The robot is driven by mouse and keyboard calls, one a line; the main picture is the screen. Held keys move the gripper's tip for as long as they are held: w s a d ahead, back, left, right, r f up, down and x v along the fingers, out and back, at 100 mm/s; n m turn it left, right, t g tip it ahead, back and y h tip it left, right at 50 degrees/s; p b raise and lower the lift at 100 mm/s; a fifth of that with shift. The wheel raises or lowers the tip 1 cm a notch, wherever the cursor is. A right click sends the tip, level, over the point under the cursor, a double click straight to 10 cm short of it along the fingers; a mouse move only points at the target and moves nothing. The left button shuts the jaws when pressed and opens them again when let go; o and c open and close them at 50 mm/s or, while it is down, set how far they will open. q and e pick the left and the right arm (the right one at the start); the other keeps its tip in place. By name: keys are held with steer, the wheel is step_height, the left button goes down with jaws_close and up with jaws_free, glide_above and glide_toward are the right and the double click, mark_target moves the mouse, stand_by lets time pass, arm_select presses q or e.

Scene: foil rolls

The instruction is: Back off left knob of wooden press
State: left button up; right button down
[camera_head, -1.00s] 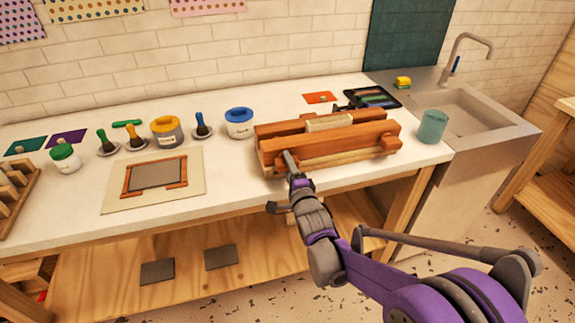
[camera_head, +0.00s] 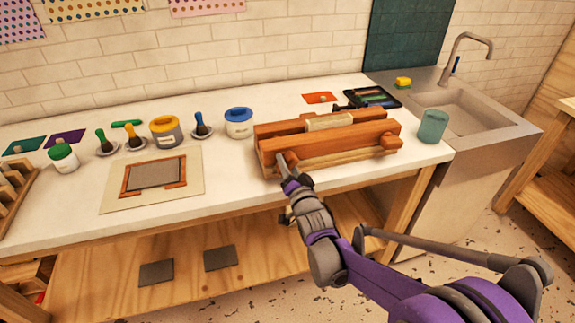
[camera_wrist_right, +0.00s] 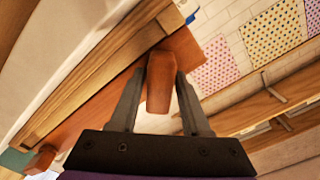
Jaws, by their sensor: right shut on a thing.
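The wooden press (camera_head: 345,140) is a reddish-brown block clamp near the front right of the white counter, with a pale block between its bars. Its right knob (camera_head: 390,142) shows on the front face. My right gripper (camera_head: 284,160) is at the left end of the front face, where it hides the left knob in the head view. In the right wrist view the left knob (camera_wrist_right: 160,82) is wooden and sits between the two dark fingers of my right gripper (camera_wrist_right: 160,110), which are shut on it. My left gripper is not in view.
A blue-lidded tub (camera_head: 239,123) stands left of the press, and a teal cup (camera_head: 432,126) stands to its right near the sink (camera_head: 470,110). A framed board (camera_head: 153,178) lies on the counter to the left. A dark tray (camera_head: 373,97) lies behind the press.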

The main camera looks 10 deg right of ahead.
steer(key=n, duration=0.5)
steer(key=shift+r+n, duration=0.15)
steer(key=shift+n, duration=0.15)
steer(key=n, duration=0.5)
steer(key=shift+w+n, duration=0.1)
steer(key=shift+n, duration=0.2)
steer(key=n, duration=0.5)
steer(key=shift+n, duration=2.4)
steer(key=c, duration=0.6)
jaws_free()
steer(key=shift+o, duration=0.2)
steer(key=shift+w, duration=0.1)
steer(key=s, duration=1.1)
steer(key=shift+d, duration=0.25)
